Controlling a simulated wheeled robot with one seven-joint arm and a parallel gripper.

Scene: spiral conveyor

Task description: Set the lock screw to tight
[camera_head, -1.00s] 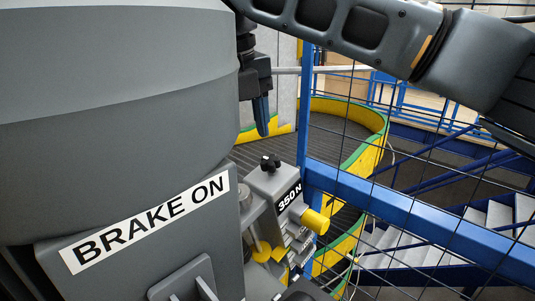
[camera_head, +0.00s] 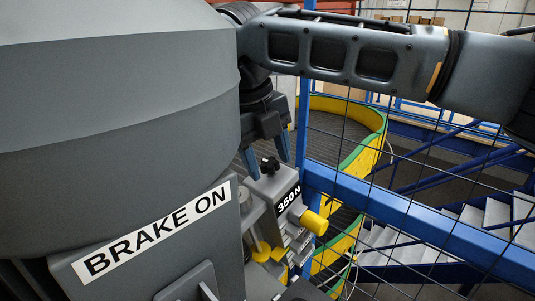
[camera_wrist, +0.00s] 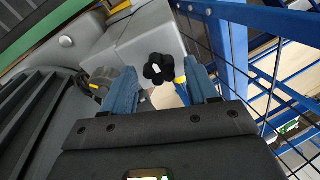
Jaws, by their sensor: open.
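The lock screw is a small black lobed knob (camera_head: 270,165) on top of a grey block marked "350 N" (camera_head: 288,197). In the wrist view the knob (camera_wrist: 158,69) shows a white mark on its top and lies just beyond and between the two blue fingertips. My gripper (camera_head: 268,168) is open and points down, with a finger to either side of the knob in the head view. I cannot tell whether a finger touches the knob.
A blue frame with wire mesh (camera_head: 400,215) stands close on the right. A yellow cylinder (camera_head: 313,222) sticks out below the block. The conveyor with yellow and green sides (camera_head: 362,155) curves behind. A large grey housing (camera_head: 110,110) fills the left.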

